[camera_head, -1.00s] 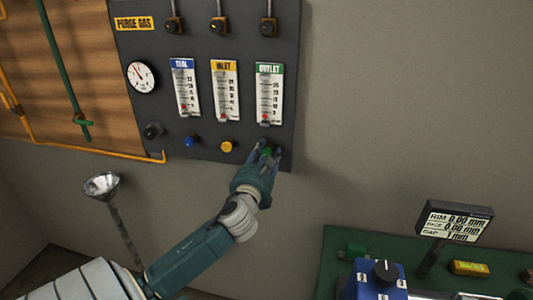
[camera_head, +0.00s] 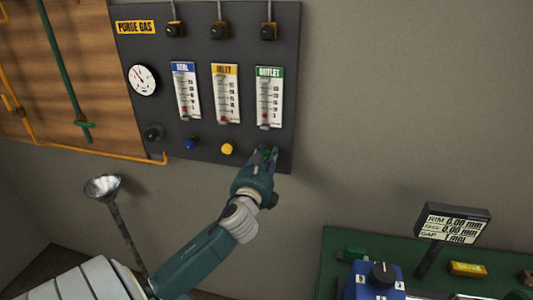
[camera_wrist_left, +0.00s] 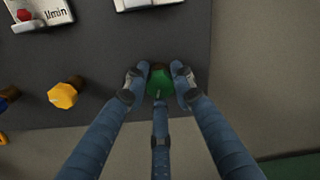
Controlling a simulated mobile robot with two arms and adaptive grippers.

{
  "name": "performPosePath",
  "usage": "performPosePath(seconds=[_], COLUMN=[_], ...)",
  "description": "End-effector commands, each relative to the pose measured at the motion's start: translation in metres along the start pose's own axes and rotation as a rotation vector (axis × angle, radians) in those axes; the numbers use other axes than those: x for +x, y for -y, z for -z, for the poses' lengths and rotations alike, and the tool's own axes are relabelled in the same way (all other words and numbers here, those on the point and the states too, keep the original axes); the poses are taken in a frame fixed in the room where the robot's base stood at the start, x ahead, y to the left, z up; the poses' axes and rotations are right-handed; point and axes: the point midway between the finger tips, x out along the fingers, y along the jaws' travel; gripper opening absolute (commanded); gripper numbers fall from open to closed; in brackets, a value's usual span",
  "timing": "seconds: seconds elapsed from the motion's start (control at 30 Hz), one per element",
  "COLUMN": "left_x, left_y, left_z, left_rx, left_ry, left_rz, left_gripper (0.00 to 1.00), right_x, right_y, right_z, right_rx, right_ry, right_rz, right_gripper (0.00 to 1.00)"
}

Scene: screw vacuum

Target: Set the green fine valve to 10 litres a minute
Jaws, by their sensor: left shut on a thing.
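The green fine valve (camera_wrist_left: 160,82) is a small green knob at the lower right of the dark purge gas panel (camera_head: 212,95). My left gripper (camera_head: 265,155) is shut on it; in the left wrist view its blue fingers (camera_wrist_left: 158,85) sit on both sides of the knob, with another finger below. The outlet flowmeter (camera_head: 269,97), with a green label, stands above the valve. Its red float shows near the bottom of the scale; the exact reading is too small to tell. My right gripper is not in view.
A yellow knob (camera_head: 228,148) and a blue knob (camera_head: 191,143) sit left of the valve on the panel. A round gauge (camera_head: 142,79) is at the upper left. A green bench (camera_head: 335,262) with a display (camera_head: 453,222) stands at lower right.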

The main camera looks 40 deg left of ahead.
Motion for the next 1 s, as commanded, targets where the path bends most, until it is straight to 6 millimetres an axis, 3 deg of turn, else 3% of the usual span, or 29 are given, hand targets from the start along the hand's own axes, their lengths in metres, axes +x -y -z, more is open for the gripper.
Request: performPosePath(seconds=[0.5, 1.0], left_x=[-0.001, -0.001], left_y=[0.0, 0.0], left_z=[0.006, 0.007], left_rx=[-0.456, -0.645], left_ry=[-0.012, -0.012], left_rz=[-0.006, -0.007], left_gripper=[0.0, 0.0], right_x=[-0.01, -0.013], right_y=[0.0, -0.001], right_z=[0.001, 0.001], right_rx=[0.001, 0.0], right_ry=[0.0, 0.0], right_rz=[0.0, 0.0], right_gripper=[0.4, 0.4])
